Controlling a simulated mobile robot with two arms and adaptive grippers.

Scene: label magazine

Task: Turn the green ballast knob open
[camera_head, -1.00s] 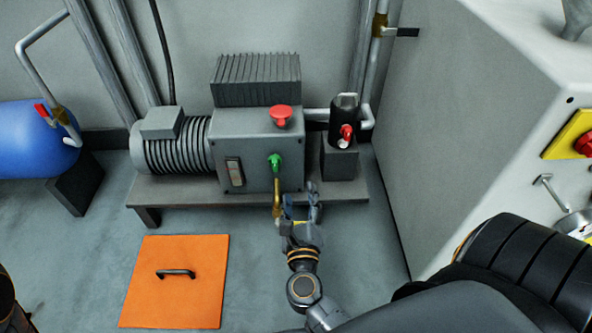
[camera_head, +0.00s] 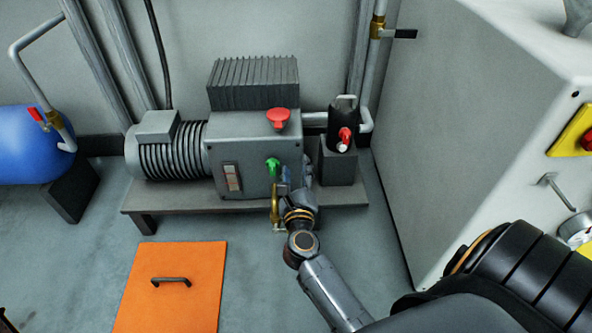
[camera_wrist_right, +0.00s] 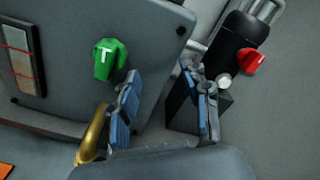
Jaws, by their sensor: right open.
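The green ballast knob (camera_head: 272,167) sits on the front face of the grey pump box (camera_head: 240,140), low and near its right edge. In the right wrist view the green knob (camera_wrist_right: 109,60) carries a pale T-shaped mark. My right gripper (camera_head: 297,172) is just right of the knob, near the corner of the box. In the right wrist view my right gripper (camera_wrist_right: 158,85) has its blue-padded fingers spread apart with nothing between them. The knob lies outside the left finger, apart from it. My left gripper is not in view.
A black canister (camera_head: 341,125) with a red knob (camera_head: 346,134) stands to the right. An orange floor hatch (camera_head: 195,275) lies in front.

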